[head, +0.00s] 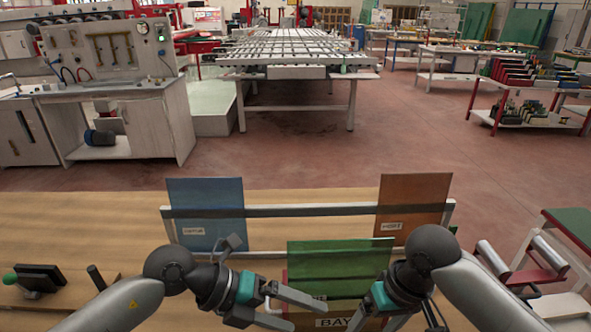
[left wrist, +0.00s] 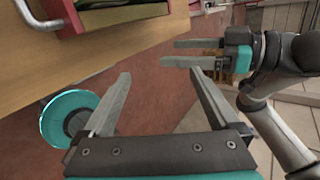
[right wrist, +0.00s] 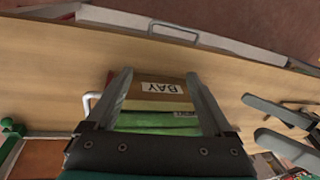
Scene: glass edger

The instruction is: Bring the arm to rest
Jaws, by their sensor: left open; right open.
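My left gripper (head: 306,313) reaches in from the left at the front of the wooden bench in the head view. Its two fingers are apart with nothing between them, as the left wrist view (left wrist: 160,78) also shows. My right gripper is partly cut off at the bottom of the head view. In the right wrist view (right wrist: 160,76) its fingers are spread and empty. The BAY holder (right wrist: 160,92) and green panel (right wrist: 160,121) show between those fingers, but I cannot tell how far beyond. My right gripper (left wrist: 190,53) also shows in the left wrist view.
On the wooden bench (head: 80,215), a blue panel (head: 205,200) and an orange-brown panel (head: 415,190) lean at a pale rail. The green panel (head: 335,258) stands low between my arms. A roller stand (head: 520,265) is at right.

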